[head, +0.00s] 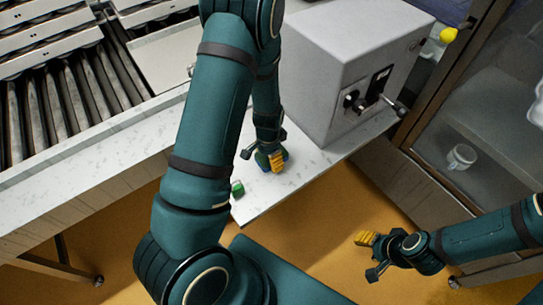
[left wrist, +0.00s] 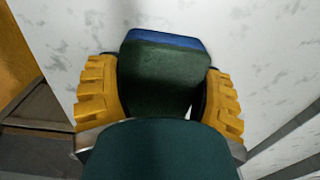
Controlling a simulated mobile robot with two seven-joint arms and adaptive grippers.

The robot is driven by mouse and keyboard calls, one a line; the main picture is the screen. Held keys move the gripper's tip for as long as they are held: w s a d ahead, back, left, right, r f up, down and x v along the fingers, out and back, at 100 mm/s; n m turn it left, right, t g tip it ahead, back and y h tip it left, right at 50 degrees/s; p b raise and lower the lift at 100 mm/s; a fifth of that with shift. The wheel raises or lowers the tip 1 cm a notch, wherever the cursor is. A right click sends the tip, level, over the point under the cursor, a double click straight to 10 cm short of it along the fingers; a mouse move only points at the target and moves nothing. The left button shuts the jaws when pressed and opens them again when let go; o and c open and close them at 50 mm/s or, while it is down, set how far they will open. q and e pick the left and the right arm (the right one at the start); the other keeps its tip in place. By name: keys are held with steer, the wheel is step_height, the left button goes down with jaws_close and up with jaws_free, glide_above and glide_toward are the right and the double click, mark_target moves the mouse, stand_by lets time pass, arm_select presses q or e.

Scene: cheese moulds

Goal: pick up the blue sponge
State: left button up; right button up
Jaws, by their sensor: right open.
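The blue sponge (left wrist: 165,39) shows a blue edge and a dark green face in the left wrist view. It lies between the yellow finger pads of my left gripper (left wrist: 160,95), one pad close along each side. I cannot tell whether the pads press on it. In the head view my left gripper (head: 268,158) is low over the white marbled worktop and mostly hides the sponge. My right gripper (head: 370,256) is open and empty, over the floor to the right of the worktop.
A small green block (head: 237,189) lies near the worktop's front edge (head: 290,192). A grey machine (head: 342,75) with knobs stands behind and right of my left gripper. A roller conveyor (head: 60,105) is at the left. A glass-fronted cabinet holding a white mug (head: 461,157) is at the right.

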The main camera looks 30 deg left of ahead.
arm_select(q)
step_height(320, 180, up, 10)
steer(key=p, duration=0.3)
stand_by(0.4)
steer(key=c, duration=0.3)
steer(key=shift+c, duration=0.2)
